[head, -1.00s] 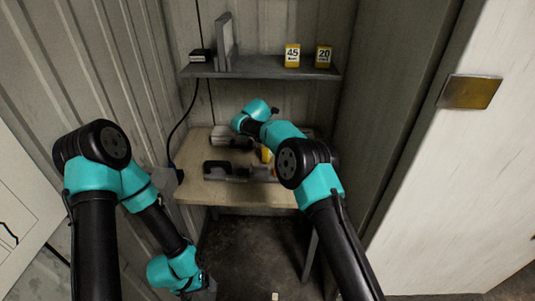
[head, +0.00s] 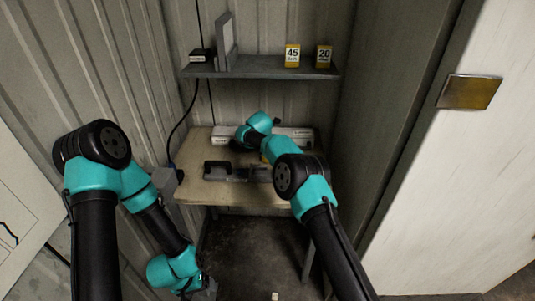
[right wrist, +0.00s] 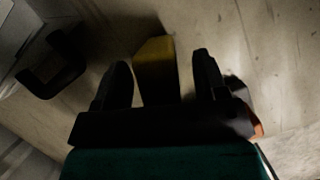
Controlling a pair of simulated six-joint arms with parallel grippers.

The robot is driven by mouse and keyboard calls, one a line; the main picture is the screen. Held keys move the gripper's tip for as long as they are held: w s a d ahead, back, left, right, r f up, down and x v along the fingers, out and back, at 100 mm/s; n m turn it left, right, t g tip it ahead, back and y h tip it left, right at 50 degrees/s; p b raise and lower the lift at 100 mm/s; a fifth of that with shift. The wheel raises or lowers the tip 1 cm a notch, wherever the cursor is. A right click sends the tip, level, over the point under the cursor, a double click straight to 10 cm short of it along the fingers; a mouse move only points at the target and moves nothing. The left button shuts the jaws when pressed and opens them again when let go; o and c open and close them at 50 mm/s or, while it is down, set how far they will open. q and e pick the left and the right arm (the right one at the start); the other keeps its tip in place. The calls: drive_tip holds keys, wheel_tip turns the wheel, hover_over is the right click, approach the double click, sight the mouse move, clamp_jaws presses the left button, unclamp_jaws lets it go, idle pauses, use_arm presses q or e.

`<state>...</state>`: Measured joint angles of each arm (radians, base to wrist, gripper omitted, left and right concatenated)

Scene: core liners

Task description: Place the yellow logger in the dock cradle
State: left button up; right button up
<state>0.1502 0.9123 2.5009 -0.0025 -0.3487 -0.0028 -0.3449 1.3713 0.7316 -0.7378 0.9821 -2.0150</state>
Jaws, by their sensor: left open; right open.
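The yellow logger (right wrist: 157,68) stands out as a yellow block between the two dark fingers of my right gripper (right wrist: 160,85) in the right wrist view. The fingers are open, with a gap on each side of it. In the head view only a sliver of yellow (head: 265,158) shows on the table, beside my right arm, which hides the right gripper. A dark grey holder with raised ends (head: 225,173), perhaps the dock cradle, lies near the table's front edge. My left gripper (head: 200,287) hangs low at the bottom left, away from the table; its fingers are small and dark.
The wooden table (head: 190,187) carries a long pale box (head: 292,134) at the back. A cable runs down the wall. The table's left front is bare.

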drive_tip(key=shift+c, duration=0.2)
idle(0.3)
drive_tip(key=c, duration=1)
wheel_tip(320, 180, up, 10)
idle(0.3)
idle(0.3)
